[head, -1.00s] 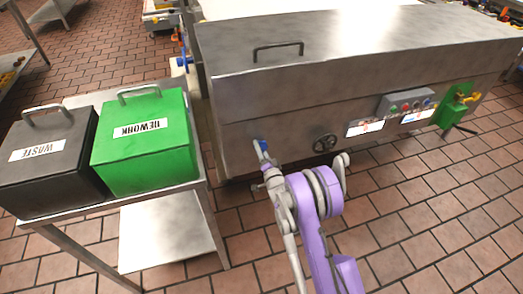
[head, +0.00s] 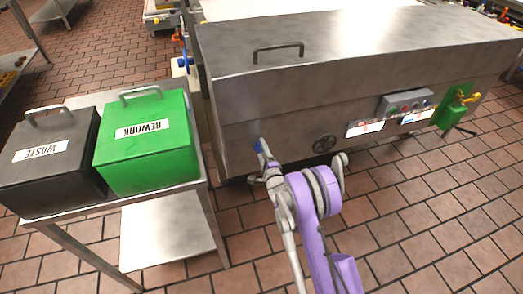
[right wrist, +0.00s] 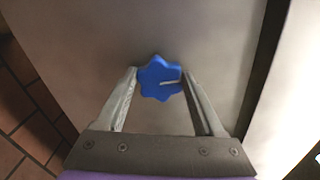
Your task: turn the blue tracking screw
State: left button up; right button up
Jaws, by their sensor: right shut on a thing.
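In the head view the screw (head: 259,145) is a small blue spot low on the left part of the machine's front, partly hidden by my right gripper (head: 264,156). My left gripper is not in view.
A cart at left carries a black waste bin (head: 45,165) and a green rework bin (head: 148,150). Tiled floor lies open at right.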

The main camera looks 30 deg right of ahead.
jog(key=shift+m, duration=0.3)
jog(key=o, duration=1.4)
jog(key=shift+c, duration=0.2)
jog(key=v, duration=1.1)
jog(key=shift+w, duration=0.1)
